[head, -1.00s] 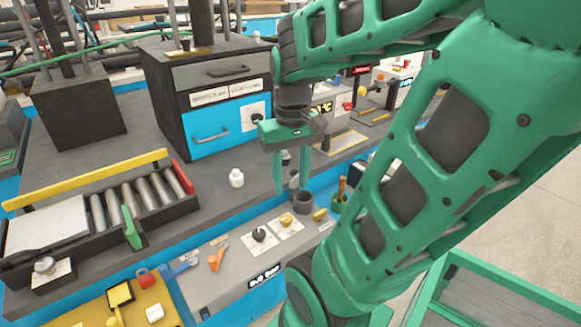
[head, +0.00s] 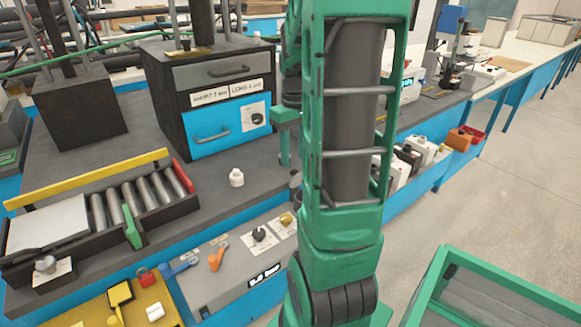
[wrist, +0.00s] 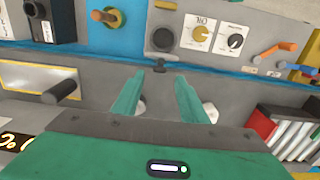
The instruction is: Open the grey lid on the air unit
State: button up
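I cannot tell for sure which thing is the air unit or its grey lid. A two-front cabinet (head: 165,100) stands on the bench in the head view, with a grey upper front (head: 212,70) and a blue lower front (head: 212,130), both with handles and shut.
Open floor lies at right.

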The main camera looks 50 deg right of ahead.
aim_at(296, 176)
jog(key=shift+f, duration=2.4)
grip_shut()
